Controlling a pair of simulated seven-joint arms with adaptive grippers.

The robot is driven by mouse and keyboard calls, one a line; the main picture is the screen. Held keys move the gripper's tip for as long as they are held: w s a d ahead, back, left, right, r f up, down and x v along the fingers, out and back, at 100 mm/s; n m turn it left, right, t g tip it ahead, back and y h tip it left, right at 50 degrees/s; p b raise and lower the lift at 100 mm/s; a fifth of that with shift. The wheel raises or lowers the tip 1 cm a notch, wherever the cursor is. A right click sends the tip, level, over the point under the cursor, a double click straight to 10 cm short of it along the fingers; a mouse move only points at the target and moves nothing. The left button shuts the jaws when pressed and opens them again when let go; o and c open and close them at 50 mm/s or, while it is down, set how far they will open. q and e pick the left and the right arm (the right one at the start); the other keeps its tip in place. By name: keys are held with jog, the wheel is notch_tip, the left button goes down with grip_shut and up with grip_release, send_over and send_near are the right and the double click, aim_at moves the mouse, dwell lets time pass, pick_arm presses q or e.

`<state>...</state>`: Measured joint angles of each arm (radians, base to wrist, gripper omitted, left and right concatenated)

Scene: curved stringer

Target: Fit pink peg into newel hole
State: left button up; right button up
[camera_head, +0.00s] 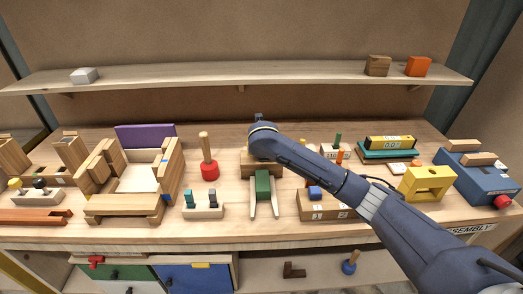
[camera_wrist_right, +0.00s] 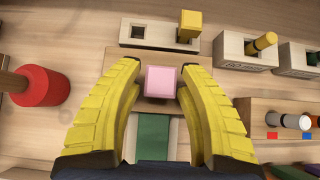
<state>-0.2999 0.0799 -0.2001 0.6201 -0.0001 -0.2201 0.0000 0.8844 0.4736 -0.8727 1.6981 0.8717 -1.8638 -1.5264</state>
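The pink peg (camera_wrist_right: 161,80) shows end-on in the right wrist view, between the two yellow fingers of my right gripper (camera_wrist_right: 160,78). A tan wooden block lies beneath; in the head view this block (camera_head: 247,170) is partly covered by my right gripper (camera_head: 258,150). Which hole is the newel's is not clear. A pale block (camera_wrist_right: 160,44) beyond the fingertips has a dark square hole on its left and a yellow peg on its right. My left gripper is not visible.
A red-based wooden post (camera_head: 209,170) stands left of my gripper. A green block (camera_head: 263,186) lies between pale rails in front. My right arm hides part of the bench.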

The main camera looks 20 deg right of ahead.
jog(key=shift+o, duration=1.2)
jog(key=shift+s+r, duration=0.1)
jog(key=v, duration=1.1)
jog(key=shift+s+r, duration=0.25)
jog(key=shift+r, duration=0.05)
